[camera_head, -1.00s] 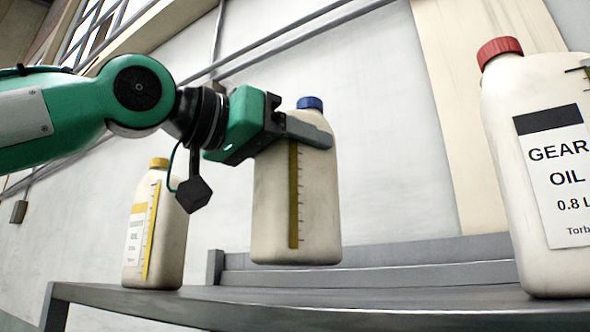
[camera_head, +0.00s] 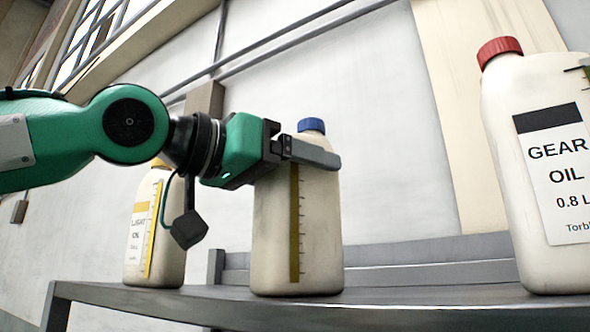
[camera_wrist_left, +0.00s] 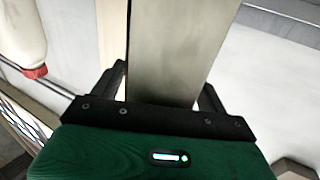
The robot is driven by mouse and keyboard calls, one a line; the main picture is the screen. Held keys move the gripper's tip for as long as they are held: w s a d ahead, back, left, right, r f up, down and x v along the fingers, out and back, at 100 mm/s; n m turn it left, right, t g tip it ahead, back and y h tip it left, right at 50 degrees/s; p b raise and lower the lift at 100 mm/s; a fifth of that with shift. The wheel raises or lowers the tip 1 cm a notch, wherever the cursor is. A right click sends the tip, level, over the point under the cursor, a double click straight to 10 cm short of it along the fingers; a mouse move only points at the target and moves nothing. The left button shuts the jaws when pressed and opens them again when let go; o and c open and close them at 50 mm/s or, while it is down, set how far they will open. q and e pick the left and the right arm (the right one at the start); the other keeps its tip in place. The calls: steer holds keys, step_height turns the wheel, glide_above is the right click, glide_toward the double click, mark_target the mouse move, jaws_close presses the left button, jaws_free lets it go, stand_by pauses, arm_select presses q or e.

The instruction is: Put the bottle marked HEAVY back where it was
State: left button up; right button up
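The blue-capped cream bottle (camera_head: 318,235) stands upright, its base appearing to rest on the grey shelf (camera_head: 400,300). It has a brown level strip with tick marks; no HEAVY marking shows on its visible side. My left gripper (camera_head: 312,152) is shut on its upper part, below the cap, with one finger across the near side. In the left wrist view the bottle (camera_wrist_left: 175,50) fills the space between the two fingers (camera_wrist_left: 163,85). My right gripper is not in view.
A yellow-capped bottle labelled LIGHT OIL (camera_head: 170,245) stands to the left, partly behind my left wrist. A large red-capped GEAR OIL bottle (camera_head: 500,180) stands at the right. Bare shelf lies between it and the blue-capped bottle. A raised ledge (camera_head: 400,250) runs behind.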

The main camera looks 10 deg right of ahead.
arm_select(q)
steer(key=shift+r, duration=0.15)
steer(key=b+v, duration=0.3)
steer(key=v, duration=0.9)
